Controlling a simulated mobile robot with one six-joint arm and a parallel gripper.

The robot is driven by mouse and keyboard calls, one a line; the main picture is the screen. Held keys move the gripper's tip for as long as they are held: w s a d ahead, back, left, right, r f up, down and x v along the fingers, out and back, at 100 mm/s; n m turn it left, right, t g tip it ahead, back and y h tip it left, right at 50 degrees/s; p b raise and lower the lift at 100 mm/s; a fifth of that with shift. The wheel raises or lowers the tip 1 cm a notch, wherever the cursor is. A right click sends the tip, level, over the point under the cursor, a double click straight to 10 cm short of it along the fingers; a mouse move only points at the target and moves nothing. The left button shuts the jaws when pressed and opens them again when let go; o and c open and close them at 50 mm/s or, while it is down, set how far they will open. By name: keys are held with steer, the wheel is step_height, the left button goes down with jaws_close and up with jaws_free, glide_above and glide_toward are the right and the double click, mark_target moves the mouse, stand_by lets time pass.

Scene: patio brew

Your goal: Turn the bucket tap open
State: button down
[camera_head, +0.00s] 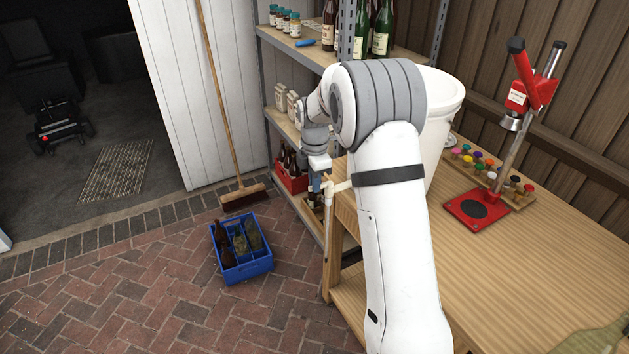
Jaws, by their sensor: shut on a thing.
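The white bucket (443,108) stands on the wooden workbench, partly hidden behind my arm. A cream tap (339,186) shows beside my arm at the bench's left edge. A thin pale tube hangs straight down from it. My gripper (318,170) is at the tap's outer end, pointing down, and is shut on the tap. The fingertips are small here, and the exact grip on the tap's handle is hard to make out. How far the tap is turned cannot be told. Where the tap joins the bucket is hidden by my arm.
A blue crate (248,269) with bottles stands on the brick floor. A metal shelf with bottles and jars stands behind my gripper, with a red crate (291,183) low on it. A red capper (480,211) and coloured caps are on the bench (530,270). A broom (243,196) leans nearby.

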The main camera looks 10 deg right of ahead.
steer(key=shift+d, duration=0.1)
steer(key=c, duration=1.5)
jaws_free()
step_height(320, 180, up, 8)
steer(key=shift+f+b, duration=0.1)
steer(key=shift+b, duration=0.2)
